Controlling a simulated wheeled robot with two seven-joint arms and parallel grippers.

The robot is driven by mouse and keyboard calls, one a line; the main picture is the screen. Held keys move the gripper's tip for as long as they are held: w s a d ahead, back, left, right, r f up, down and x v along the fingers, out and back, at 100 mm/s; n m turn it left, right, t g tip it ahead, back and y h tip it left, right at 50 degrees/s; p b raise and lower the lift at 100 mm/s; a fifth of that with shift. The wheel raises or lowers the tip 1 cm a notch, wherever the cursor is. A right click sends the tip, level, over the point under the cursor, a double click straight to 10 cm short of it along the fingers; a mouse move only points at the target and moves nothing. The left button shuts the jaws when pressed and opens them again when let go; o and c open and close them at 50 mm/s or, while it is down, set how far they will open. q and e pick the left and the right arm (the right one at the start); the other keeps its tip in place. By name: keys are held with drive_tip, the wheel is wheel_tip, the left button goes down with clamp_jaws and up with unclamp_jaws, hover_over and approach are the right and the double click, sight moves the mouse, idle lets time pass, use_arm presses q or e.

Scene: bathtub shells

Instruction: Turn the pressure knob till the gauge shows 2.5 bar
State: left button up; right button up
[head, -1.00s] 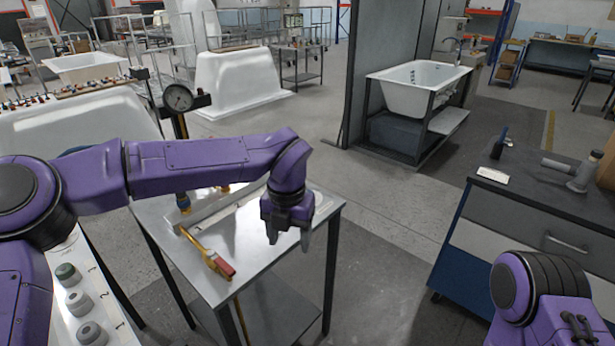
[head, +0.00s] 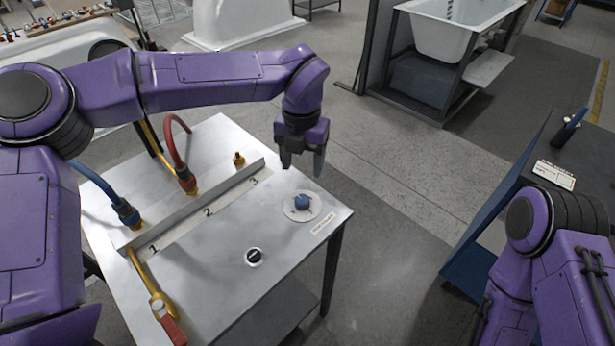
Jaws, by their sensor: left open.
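A blue knob (head: 302,203) sits on a round white dial plate near the right corner of the metal table (head: 205,268). A black round knob (head: 254,257) sits nearer the front edge. I cannot tell from the lettering which one sets the pressure. My left gripper (head: 303,168) is open and empty, fingers pointing down, just beyond the blue knob in the picture and apart from it. The gauge (head: 104,48) is mostly hidden behind my left arm, so its face cannot be read. My right gripper is out of view; only part of that arm shows.
A ledge numbered 1, 2, 3 (head: 208,211) crosses the table. Blue (head: 98,183) and red (head: 171,130) hoses end at brass fittings there. A yellow pipe with a red-handled valve (head: 168,322) runs down the front. A dark workbench (head: 555,150) stands right, with open floor between.

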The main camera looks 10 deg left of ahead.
use_arm(q)
hover_over(303, 197)
drive_tip(key=f, duration=0.3)
drive_tip(key=f+p, duration=0.1)
drive_tip(key=shift+s+f, duration=0.15)
drive_tip(key=shift+s, duration=0.2)
drive_tip(key=f, duration=0.5)
drive_tip(key=shift+w+p, duration=0.3)
drive_tip(key=shift+s+f, duration=0.15)
drive_tip(key=shift+f, duration=0.25)
drive_tip(key=c, duration=1)
